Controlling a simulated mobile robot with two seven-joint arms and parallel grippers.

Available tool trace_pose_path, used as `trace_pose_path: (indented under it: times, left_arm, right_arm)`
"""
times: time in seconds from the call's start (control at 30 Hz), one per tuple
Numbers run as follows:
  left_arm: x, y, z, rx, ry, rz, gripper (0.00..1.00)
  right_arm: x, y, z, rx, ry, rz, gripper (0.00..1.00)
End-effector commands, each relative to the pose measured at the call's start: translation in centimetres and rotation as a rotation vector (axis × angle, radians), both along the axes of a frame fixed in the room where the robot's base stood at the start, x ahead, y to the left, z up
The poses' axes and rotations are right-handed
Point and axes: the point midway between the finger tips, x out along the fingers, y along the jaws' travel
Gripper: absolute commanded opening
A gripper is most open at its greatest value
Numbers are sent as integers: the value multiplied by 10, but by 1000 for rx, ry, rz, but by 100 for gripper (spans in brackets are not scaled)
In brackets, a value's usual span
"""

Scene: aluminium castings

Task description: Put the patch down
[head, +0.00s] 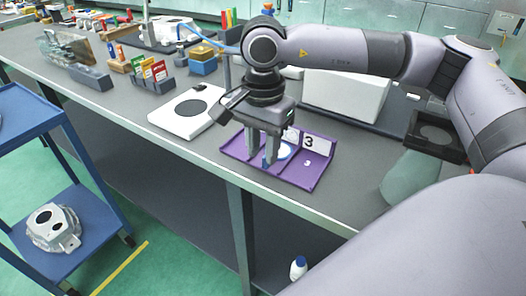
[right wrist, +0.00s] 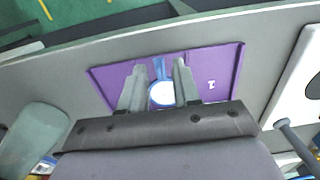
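The patch looks like a white disc with a blue rim and a blue tab (right wrist: 161,92). It is in the purple tray (right wrist: 221,72), and in the head view it shows partly behind my fingers (head: 284,151). The purple tray in the head view (head: 309,172) carries a "3" label. My right gripper (head: 262,158) points down over the tray. In the right wrist view its two fingers (right wrist: 159,66) stand apart on either side of the patch, with gaps visible beside the blue tab. My left gripper is not in view.
A white plate with a dark circle (head: 188,109) lies left of the tray. A large white box (head: 346,95) stands behind it. Colored cards in a rack (head: 152,76) are further left. A blue cart (head: 32,112) stands at the left. The tray is near the bench's front edge.

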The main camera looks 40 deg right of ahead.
Motion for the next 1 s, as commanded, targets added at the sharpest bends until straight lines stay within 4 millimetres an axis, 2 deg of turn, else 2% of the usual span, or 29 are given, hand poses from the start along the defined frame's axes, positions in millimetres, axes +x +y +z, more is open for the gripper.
trace_pose_path:
  times: [0.2,0.43,0.6,1.0]
  left_arm:
    - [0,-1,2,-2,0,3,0]
    - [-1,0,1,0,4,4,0]
    - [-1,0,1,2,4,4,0]
    - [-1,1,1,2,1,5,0]
  right_arm:
    - [1,1,51,2,-4,2,32]
    - [1,0,90,0,-2,2,32]
    - [0,0,101,0,0,2,32]
    - [0,0,102,0,0,2,32]
